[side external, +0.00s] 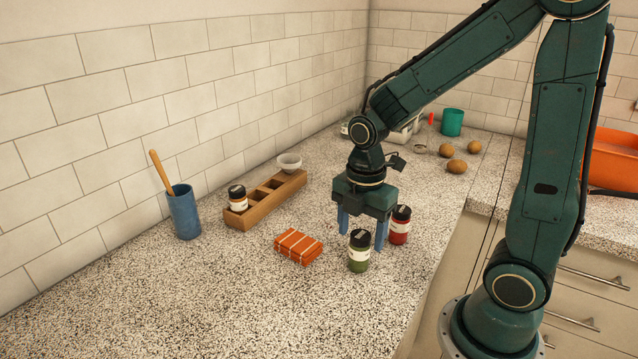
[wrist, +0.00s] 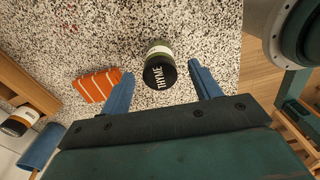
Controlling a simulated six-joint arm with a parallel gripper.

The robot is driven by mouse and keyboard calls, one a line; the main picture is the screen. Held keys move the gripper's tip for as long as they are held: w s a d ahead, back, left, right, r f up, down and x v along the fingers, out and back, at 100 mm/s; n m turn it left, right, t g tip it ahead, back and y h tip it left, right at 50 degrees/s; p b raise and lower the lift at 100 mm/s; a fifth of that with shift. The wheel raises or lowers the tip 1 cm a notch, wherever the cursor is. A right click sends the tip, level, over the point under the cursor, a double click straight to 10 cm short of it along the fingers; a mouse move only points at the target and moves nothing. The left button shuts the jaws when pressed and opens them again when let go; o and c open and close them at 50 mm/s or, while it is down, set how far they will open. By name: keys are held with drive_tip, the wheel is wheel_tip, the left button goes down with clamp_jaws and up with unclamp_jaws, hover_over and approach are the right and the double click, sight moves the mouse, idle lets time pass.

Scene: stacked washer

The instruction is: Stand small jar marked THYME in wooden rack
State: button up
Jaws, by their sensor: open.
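The THYME jar (side external: 359,252), with green contents and a black lid, stands upright on the speckled counter. In the wrist view the jar (wrist: 159,66) shows its lid lettered THYME, between and slightly beyond my fingertips. My gripper (side external: 361,240) is open and points down, its blue fingers close around the jar's sides; the wrist view also shows my gripper (wrist: 163,78) with a gap on each side. The wooden rack (side external: 262,209) lies along the wall to the left, with a jar in its near slot and empty slots behind. In the wrist view only part of the rack (wrist: 27,86) shows.
A red-lidless-looking dark-capped jar (side external: 399,226) stands close behind my gripper. An orange striped packet (side external: 298,246) lies between the THYME jar and the rack. A blue crock (side external: 185,212) with a wooden utensil and a white bowl (side external: 289,163) flank the rack. The front-left counter is clear.

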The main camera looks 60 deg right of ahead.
drive_tip(key=shift+f, duration=1.15)
drive_tip(key=c, duration=1.1)
